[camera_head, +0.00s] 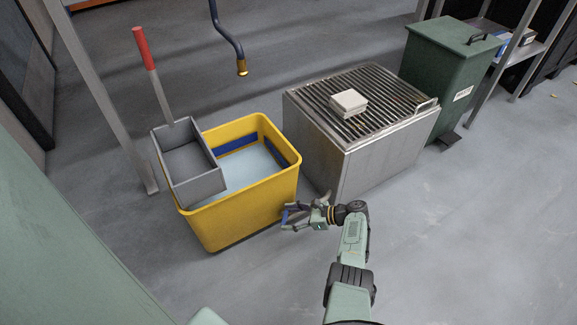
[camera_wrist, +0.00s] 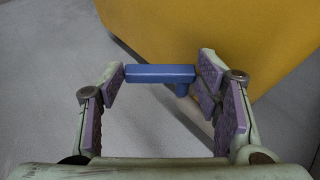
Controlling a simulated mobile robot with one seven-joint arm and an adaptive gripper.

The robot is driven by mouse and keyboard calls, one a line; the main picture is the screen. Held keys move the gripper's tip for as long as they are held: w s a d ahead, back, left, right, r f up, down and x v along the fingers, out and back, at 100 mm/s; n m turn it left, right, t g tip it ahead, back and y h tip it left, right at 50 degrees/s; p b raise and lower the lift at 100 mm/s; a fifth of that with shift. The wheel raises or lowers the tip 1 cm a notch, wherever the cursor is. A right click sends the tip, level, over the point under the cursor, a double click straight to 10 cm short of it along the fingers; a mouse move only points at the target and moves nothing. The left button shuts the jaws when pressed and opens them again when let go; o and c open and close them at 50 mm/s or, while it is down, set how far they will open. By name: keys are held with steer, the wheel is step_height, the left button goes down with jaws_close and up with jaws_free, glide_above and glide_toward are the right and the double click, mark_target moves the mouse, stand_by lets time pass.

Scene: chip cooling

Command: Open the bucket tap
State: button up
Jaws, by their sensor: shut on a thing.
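The yellow bucket (camera_head: 240,217) stands on the floor left of my gripper, with pale liquid (camera_head: 245,167) inside. Its yellow wall (camera_wrist: 235,32) fills the upper right of the wrist view. The blue tap handle (camera_wrist: 158,73) lies crosswise between my fingertips in the wrist view, with a short blue stem at its right end. My gripper (camera_head: 292,215) is at the bucket's lower right side in the head view. It is shut on the tap handle, one finger at each end. The tap's joint with the bucket is hidden behind the right finger.
A grey box scoop (camera_head: 186,165) with a red handle rests on the bucket's left rim. A metal grated unit (camera_head: 365,155) with a pale block (camera_head: 348,102) stands close right. A hose (camera_head: 228,42) hangs above. The floor in front is clear.

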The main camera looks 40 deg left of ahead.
steer(key=n+g+h+b, duration=0.1)
steer(key=n+g+b, duration=0.1)
steer(key=b, duration=0.3)
steer(key=w+n+g+h+b, duration=0.1)
steer(key=n+g+h+b, duration=0.1)
steer(key=b, duration=0.3)
steer(key=shift+w+d+f+n+b, duration=0.2)
steer(key=shift+n+b, duration=0.1)
steer(key=shift+b, duration=0.1)
steer(key=shift+r+g+b, duration=0.2)
steer(key=shift+g+b, duration=0.15)
steer(key=shift+g, duration=0.05)
steer(key=o, duration=1.2)
steer(key=shift+a, duration=0.1)
steer(key=shift+c, duration=0.2)
steer(key=shift+r, duration=0.15)
